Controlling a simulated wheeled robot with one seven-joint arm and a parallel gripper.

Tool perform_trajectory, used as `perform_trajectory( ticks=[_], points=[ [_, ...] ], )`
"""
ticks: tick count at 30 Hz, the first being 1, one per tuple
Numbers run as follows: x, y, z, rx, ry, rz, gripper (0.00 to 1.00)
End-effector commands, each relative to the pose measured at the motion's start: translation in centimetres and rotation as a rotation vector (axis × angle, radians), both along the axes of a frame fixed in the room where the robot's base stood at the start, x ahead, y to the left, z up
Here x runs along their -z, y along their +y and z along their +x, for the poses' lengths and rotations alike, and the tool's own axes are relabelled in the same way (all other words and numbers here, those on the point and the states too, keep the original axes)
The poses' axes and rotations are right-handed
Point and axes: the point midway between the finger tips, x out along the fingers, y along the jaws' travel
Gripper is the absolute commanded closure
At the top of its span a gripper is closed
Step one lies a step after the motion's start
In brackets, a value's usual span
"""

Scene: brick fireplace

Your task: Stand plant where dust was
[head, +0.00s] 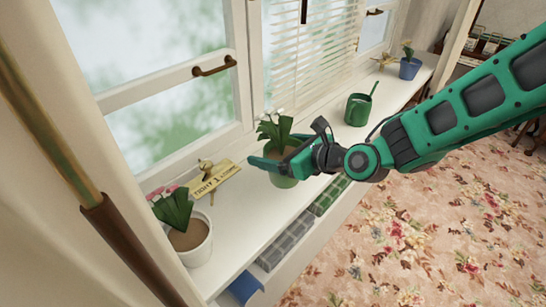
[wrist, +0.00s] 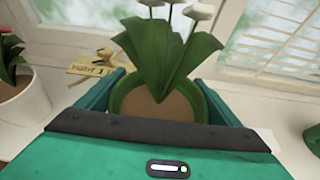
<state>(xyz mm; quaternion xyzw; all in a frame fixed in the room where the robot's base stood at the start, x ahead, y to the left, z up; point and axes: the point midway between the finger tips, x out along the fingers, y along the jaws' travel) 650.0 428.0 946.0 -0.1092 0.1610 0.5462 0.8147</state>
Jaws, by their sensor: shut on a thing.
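A green pot with a leafy, white-flowered plant (head: 273,131) is in my gripper (head: 270,168) at the window sill, in the head view. In the wrist view the green pot (wrist: 117,100) sits between my two teal fingers, which press on its sides. The pot's lower part is partly hidden by my gripper. Its base is at or just above the white sill (head: 235,225); I cannot tell which. I see no clear dust patch on the sill.
A white pot with a pink-flowered plant (head: 195,240) stands at the near left. A wooden sign (head: 212,182) lies behind it. A green watering can (head: 358,109) and a blue pot (head: 410,69) stand farther right. A blue item (head: 244,286) is at the sill's front.

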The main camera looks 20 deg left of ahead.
Motion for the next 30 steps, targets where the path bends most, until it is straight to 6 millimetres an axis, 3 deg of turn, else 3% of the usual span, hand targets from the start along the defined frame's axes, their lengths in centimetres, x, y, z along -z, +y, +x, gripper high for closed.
perform_trajectory(
  ticks=[9,14,24,30],
  points=[
    [2.3,2.3,3.2,0.000,0.000,0.002,0.53],
    [2.8,2.5,3.5,0.000,0.000,0.001,0.53],
    [6.4,2.5,3.4,0.001,0.001,0.002,0.53],
    [6.4,2.4,3.5,0.001,-0.001,0.002,0.53]
  ],
)
